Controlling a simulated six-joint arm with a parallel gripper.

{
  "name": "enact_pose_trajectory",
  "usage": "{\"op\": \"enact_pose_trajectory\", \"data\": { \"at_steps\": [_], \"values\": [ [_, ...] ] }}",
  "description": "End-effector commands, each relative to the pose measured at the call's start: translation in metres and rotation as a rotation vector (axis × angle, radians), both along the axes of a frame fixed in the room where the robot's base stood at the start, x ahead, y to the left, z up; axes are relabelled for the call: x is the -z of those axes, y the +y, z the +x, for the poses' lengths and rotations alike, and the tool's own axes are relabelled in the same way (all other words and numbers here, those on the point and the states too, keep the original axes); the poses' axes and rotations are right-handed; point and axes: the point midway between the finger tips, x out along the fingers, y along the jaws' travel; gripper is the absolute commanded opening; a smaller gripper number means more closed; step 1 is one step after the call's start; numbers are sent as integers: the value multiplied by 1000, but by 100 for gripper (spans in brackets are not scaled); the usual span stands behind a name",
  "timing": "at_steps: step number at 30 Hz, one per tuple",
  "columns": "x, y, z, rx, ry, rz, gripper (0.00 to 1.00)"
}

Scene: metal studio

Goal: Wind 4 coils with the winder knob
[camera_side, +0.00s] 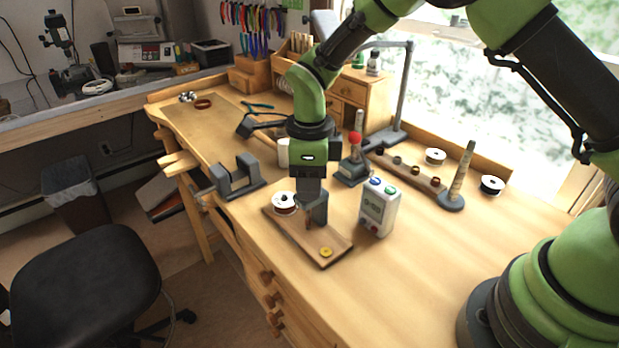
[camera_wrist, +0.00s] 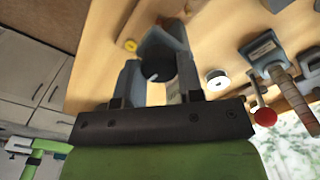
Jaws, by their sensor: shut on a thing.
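The winder stands on a wooden board (camera_side: 339,252) at the front of the bench. A white-rimmed spool with copper-coloured wire (camera_side: 284,201) is at the board's far end, and a yellow disc (camera_side: 326,252) is at its near end. My gripper (camera_side: 311,220) points down over the board between them and hides much of the winder. In the wrist view, my gripper (camera_wrist: 158,68) is shut on the dark round winder knob (camera_wrist: 156,70), which sits between the fingers. The yellow disc (camera_wrist: 130,45) also shows there. The number of coils cannot be read.
A white box with a small display (camera_side: 379,207) stands close to the right of the board. A cone post (camera_side: 462,178) and loose spools are at the right.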

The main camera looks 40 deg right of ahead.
Motion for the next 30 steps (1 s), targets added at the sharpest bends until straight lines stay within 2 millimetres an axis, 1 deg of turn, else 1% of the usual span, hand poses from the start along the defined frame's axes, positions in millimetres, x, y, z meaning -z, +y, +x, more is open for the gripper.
{"op": "enact_pose_trajectory", "data": {
  "at_steps": [6,11,26,27,29,30],
  "values": [
    [-1,0,0,101,-1,0,11],
    [-1,0,0,140,-1,0,11],
    [-1,0,0,155,0,0,11],
    [-1,0,0,155,0,0,44],
    [-1,0,0,154,0,0,58],
    [-1,0,0,154,0,0,60]
  ]
}}
